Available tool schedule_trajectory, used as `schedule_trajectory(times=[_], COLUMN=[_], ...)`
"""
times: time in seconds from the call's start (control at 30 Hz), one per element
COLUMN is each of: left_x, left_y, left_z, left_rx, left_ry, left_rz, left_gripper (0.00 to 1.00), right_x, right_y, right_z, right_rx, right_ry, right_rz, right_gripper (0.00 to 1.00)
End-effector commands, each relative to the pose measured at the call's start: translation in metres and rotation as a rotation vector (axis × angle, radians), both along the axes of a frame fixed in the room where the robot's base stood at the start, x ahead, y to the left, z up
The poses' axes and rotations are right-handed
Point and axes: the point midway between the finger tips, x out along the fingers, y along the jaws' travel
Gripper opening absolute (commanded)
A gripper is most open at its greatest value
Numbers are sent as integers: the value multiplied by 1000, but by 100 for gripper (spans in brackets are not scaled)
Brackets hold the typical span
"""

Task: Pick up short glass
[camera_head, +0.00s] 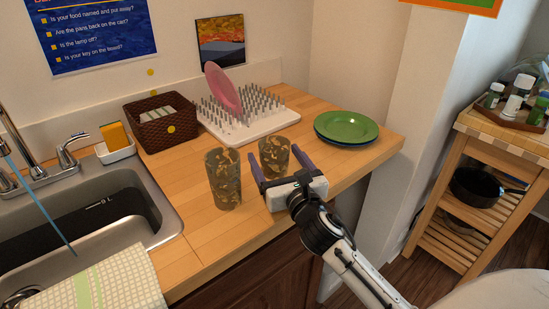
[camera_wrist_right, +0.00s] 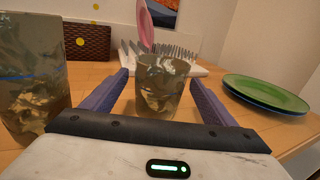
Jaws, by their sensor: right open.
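The short glass (camera_head: 273,160) is brownish and patterned and stands upright on the wooden counter. It also shows in the right wrist view (camera_wrist_right: 161,92), between the two purple fingers. My right gripper (camera_head: 274,152) is open, with one finger on each side of the short glass. I cannot tell whether either finger touches it. A taller glass (camera_head: 223,180) of the same pattern stands close to the left of my right gripper; it fills the left of the right wrist view (camera_wrist_right: 32,85). My left gripper is not in view.
A white drying rack (camera_head: 262,126) with a pink plate (camera_head: 222,88) stands behind the glasses. Stacked green and blue plates (camera_head: 346,126) lie to the right. A brown basket (camera_head: 163,129) and the sink (camera_head: 120,232) are left. Bare counter lies in front of the taller glass.

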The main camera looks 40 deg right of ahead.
Motion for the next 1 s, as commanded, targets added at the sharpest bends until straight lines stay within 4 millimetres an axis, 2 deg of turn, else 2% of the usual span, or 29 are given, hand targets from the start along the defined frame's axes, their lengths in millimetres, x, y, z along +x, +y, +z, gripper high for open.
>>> schedule_trajectory(times=[0.1, 0.33, 0.37, 0.6, 0.67, 0.87, 1.0], left_x=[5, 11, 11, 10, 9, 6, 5], left_y=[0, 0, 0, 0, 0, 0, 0], left_z=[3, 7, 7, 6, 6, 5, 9], left_rx=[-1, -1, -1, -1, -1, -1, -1], left_ry=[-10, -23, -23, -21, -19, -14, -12], left_rz=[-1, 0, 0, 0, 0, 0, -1], left_gripper=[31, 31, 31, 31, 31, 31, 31], right_x=[11, 12, 12, 12, 12, 12, 12], right_y=[-3, -3, -3, -3, -3, -3, -3], right_z=[0, -1, -1, -1, 0, 1, 16], right_rx=[2, 1, 1, 1, 1, 0, -4], right_ry=[-1, 1, 1, 1, -1, -2, -5], right_rz=[0, 1, 1, 1, 1, 1, 2], right_gripper=[80, 80, 78, 38, 29, 29, 29])
